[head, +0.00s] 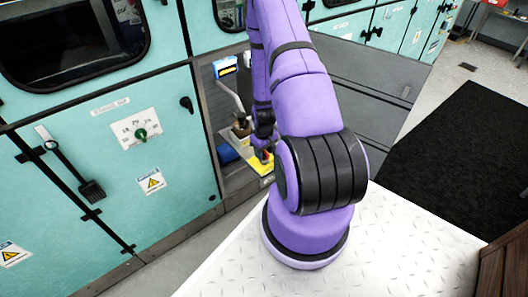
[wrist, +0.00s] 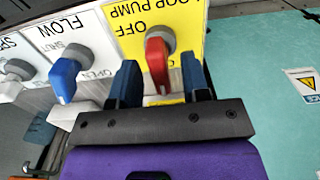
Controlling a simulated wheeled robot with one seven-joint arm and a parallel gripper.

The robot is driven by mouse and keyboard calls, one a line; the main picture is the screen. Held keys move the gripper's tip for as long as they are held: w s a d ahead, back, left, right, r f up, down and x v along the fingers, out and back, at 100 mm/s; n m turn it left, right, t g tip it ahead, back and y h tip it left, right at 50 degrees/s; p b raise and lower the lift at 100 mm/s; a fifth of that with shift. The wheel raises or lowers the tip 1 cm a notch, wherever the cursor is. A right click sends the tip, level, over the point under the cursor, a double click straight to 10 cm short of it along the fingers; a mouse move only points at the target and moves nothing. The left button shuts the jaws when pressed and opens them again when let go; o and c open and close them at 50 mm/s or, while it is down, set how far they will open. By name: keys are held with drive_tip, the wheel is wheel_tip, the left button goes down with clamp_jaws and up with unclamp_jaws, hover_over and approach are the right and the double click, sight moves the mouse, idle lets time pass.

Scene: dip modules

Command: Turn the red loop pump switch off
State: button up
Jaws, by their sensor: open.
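The red loop pump switch (wrist: 157,62) is a red handle on a grey round hub. It is mounted on a yellow panel (wrist: 185,14) lettered LOOP PUMP and OFF. In the wrist view the handle points down the picture, toward my gripper, and the word OFF is left of the hub. My gripper (wrist: 160,72) is open, with one dark blue finger on each side of the red handle. I cannot tell whether either finger touches it. In the head view the yellow panel (head: 262,167) is partly hidden by my gripper (head: 263,146), and the switch is too small to make out.
A blue switch (wrist: 64,76) on a white FLOW panel (wrist: 82,28) stands left of the red one, with another grey-hubbed switch (wrist: 14,72) beyond. Teal cabinet doors (head: 95,165) flank the recess. A green knob (head: 141,134) and a black latch handle (head: 90,190) stick out on the left.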

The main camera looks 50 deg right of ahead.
drive_tip(key=shift+f, duration=0.15)
clamp_jaws()
